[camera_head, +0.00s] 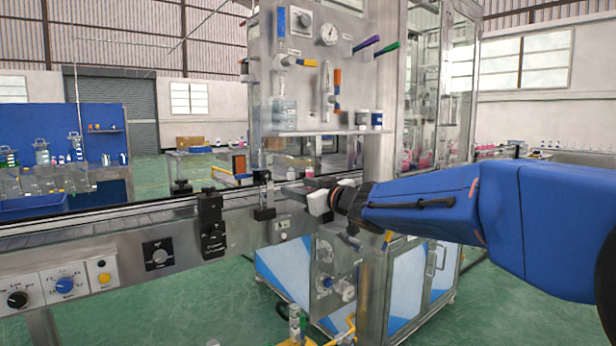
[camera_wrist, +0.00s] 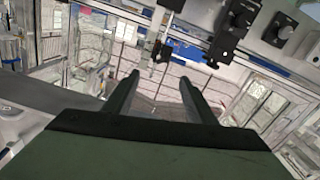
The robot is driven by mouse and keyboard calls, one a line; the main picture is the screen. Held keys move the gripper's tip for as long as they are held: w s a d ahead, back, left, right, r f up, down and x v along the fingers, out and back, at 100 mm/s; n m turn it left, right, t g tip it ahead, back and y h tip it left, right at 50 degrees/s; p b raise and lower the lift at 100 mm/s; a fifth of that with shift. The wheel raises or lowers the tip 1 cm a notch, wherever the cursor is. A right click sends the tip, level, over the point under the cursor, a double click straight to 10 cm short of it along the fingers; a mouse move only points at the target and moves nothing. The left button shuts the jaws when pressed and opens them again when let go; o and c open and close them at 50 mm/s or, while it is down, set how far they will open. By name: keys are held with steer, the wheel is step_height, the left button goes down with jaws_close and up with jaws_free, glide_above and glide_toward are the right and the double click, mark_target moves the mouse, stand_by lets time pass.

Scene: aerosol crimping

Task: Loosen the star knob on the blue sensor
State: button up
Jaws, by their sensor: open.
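I cannot make out a blue sensor or its star knob for certain in either view. Two bracket assemblies sit on the conveyor's front side: a black bracket (camera_head: 211,222) and a slimmer metal-and-black bracket (camera_head: 264,196) to its right. The wrist view shows the black bracket (camera_wrist: 236,28) at upper right and the slim bracket (camera_wrist: 162,36) at top centre. My gripper (camera_wrist: 158,79) is open, with nothing between its two dark fingers. The slim bracket lies beyond the fingertips, apart from them as far as I can tell. In the head view, my gripper is beside the conveyor, right of the slim bracket.
The conveyor rail (camera_head: 120,218) runs across the left and middle. A black rotary knob (camera_head: 159,254) and a control panel (camera_head: 50,288) are on its front. A tall machine cabinet (camera_head: 385,90) stands behind my arm. Green floor (camera_head: 190,318) is open in front.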

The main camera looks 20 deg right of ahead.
glide_toward(267, 176)
steer(key=x, duration=0.8)
stand_by(0.4)
steer(key=c, duration=1)
